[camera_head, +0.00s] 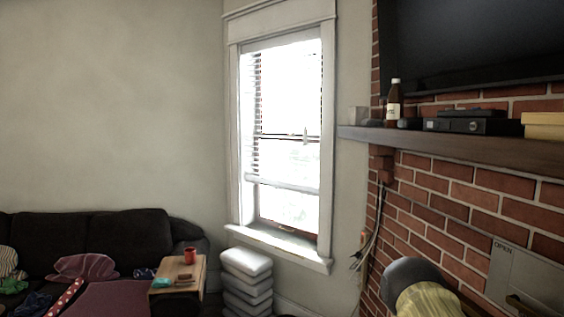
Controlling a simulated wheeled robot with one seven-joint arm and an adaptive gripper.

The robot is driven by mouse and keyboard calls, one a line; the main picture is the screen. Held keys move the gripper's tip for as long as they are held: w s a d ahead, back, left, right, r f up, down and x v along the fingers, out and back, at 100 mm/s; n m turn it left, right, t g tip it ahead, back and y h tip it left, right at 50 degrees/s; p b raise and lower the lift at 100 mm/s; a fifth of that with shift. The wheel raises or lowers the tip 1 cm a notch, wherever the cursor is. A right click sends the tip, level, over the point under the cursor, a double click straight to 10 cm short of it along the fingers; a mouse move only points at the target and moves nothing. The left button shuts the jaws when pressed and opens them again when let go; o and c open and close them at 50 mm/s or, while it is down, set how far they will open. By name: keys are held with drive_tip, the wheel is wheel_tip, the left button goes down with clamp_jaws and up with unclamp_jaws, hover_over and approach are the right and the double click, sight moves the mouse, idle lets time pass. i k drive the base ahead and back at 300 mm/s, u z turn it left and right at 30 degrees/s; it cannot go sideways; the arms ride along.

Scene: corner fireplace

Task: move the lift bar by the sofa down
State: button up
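The window (232,130) stands in the wall to the right of the dark sofa (128,232). A blind with slats (251,110) hangs in it. A pale horizontal bar (283,185) at the blind's lower end looks like the lift bar. It sits well below the window's middle, with a strip of bright bare glass (288,207) between it and the sill (275,245). The glare hides most of the slats. My gripper is not in view, and nothing is seen touching the bar.
A stack of pale cushions (247,263) stands below the window. A wooden tray (165,271) with a red mug (190,255) is on the sofa's right arm. The brick fireplace (470,195) with its mantel (450,145) and a grey-yellow rounded object (430,298) are at the right.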

sight(253, 182)
drive_tip(key=u, duration=0.2)
drive_tip(key=i, duration=2.35)
drive_tip(key=u, duration=0.45)
drive_tip(key=i, duration=1.15)
drive_tip(key=u, duration=0.15)
